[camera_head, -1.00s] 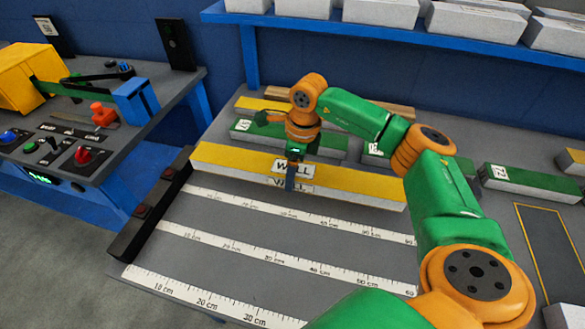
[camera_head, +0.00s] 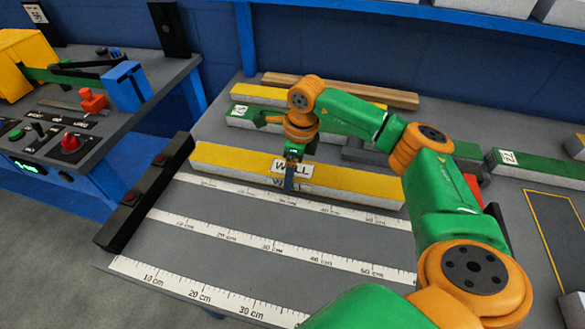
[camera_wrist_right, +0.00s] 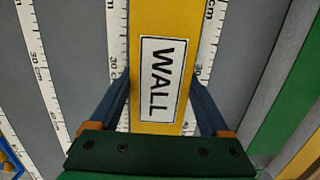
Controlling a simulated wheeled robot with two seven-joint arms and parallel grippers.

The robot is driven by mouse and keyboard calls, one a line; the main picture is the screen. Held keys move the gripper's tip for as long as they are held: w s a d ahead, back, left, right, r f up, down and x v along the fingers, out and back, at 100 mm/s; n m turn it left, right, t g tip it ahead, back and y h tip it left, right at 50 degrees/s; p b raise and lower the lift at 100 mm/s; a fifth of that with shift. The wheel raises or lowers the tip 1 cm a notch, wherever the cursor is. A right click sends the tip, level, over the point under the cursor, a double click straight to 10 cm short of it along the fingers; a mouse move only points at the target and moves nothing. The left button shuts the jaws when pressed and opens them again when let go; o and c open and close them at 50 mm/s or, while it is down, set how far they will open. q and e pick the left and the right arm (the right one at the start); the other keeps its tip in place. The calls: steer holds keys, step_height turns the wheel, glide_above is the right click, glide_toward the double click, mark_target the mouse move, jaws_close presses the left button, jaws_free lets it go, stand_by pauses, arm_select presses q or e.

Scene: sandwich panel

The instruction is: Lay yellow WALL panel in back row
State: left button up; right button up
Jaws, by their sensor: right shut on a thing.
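The yellow WALL panel (camera_head: 350,183) is a long bar with a yellow top, pale sides and a white WALL label. It lies lengthwise across the back part of the measuring table, behind the visible rulers in the head view. My right gripper (camera_head: 290,178) is shut across its middle at the label. The wrist view shows the fingers (camera_wrist_right: 160,108) on both sides of the panel (camera_wrist_right: 158,18), with ruler strips left and right of it. I cannot tell whether the panel touches the table or hangs just above it. My left gripper is not in view.
A black stop bar (camera_head: 135,208) stands at the table's left edge, near the panel's left end. A green panel (camera_head: 240,112), another yellow panel (camera_head: 262,92) and a wooden strip (camera_head: 350,89) lie behind. A green panel (camera_head: 540,168) lies right. The ruled front area is clear.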

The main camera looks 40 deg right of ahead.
steer(key=shift+f, duration=0.2)
steer(key=o, duration=1.5)
